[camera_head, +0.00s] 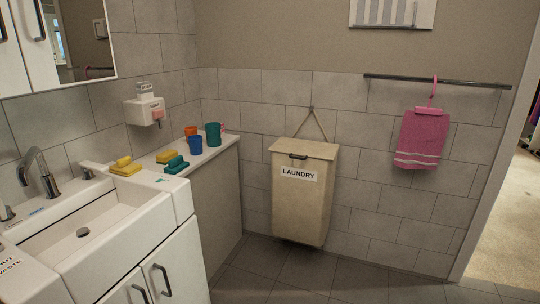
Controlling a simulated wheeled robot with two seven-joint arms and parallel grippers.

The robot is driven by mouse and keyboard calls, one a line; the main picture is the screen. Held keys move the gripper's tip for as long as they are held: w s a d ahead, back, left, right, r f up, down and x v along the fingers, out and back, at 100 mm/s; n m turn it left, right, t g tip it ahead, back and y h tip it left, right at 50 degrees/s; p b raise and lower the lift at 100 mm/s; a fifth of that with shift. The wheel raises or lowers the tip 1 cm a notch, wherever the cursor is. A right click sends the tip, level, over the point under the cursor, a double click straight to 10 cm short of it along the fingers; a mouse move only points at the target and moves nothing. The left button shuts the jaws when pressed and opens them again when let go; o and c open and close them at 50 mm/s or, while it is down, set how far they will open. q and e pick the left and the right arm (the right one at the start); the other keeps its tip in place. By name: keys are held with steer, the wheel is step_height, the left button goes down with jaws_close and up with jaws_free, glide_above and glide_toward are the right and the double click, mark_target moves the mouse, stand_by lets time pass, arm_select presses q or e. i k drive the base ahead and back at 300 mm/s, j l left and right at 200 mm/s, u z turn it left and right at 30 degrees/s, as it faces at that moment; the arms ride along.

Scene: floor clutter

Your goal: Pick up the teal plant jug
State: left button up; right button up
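A teal jug-like vessel (213,135) stands upright at the far end of the counter (212,155), near the tiled wall. A small pinkish-red part shows at its right side; I cannot tell what it belongs to. A blue cup (195,145) stands just in front and to the left of it. An orange cup (191,131) stands behind the blue one. Neither of my grippers is in view.
Yellow sponge-like pieces (126,167) and a teal one (177,164) lie nearer on the counter. A sink with a tap (40,172) is at left. A pink towel (422,140) hangs on a rail. The floor is clear in front.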

mark_target(214, 130)
steer(key=i+z, duration=0.15)
steer(key=i, duration=1.7)
